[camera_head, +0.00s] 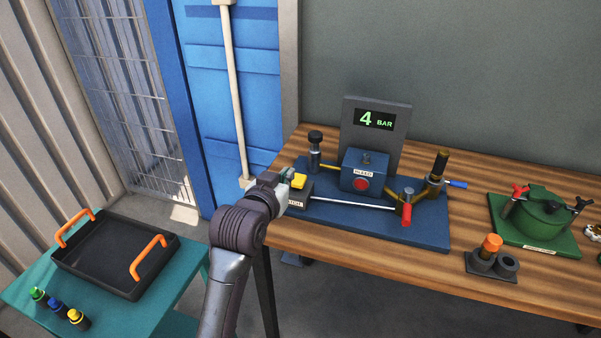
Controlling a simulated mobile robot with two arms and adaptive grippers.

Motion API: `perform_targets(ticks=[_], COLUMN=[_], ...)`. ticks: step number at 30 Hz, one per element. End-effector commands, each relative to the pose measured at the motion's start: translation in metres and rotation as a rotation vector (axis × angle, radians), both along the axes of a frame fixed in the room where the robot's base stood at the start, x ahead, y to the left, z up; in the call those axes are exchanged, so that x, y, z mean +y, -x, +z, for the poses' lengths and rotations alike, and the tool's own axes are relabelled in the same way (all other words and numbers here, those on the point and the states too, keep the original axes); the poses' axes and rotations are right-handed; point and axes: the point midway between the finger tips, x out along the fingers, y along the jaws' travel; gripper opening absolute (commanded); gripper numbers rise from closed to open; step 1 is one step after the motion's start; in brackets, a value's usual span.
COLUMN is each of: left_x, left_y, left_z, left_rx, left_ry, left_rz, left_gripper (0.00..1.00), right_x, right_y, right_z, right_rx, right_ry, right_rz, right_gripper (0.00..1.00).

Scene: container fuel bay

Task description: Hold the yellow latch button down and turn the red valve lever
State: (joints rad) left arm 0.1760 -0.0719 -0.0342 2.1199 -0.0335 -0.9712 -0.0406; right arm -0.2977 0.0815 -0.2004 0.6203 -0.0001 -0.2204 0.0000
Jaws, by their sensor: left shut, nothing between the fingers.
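The yellow latch button (298,181) sits on a dark block (297,200) at the left end of a blue baseplate (385,232) on the wooden bench. My left gripper (285,177) is shut, right beside the button on its left; I cannot tell whether it touches it. The red valve lever (406,213) stands at the front right of the baseplate, at the right end of a metal rod (352,205) running from the latch block. No gripper is at the lever. My right gripper is not in view.
A blue box with a red button (361,184) stands mid-baseplate, before a display reading 4 BAR (375,119). A brass fitting with a blue handle (455,184) is at right. A green pot (541,213) and holder with orange cap (491,244) stand farther right. A black tray (110,255) is at left.

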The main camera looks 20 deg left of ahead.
Motion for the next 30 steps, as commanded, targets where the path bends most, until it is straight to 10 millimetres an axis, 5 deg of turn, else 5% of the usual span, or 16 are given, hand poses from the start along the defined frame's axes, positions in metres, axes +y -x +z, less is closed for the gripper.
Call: perform_targets(ticks=[12, 27, 30], left_x=[0.0, -0.003, -0.003], left_y=[-0.007, -0.098, -0.097], left_z=[-0.001, -0.023, -0.042], left_rx=[0.0, 0.002, 0.007], left_ry=[0.0, 0.0, 0.0], left_rz=[0.0, 0.0, -0.001], left_gripper=[0.0, 0.0, 0.0], right_x=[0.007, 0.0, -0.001], right_y=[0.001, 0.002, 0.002], right_z=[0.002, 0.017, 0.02], right_rx=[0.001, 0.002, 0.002], right_ry=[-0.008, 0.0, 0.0], right_rz=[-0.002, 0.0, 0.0], right_gripper=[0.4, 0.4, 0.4])
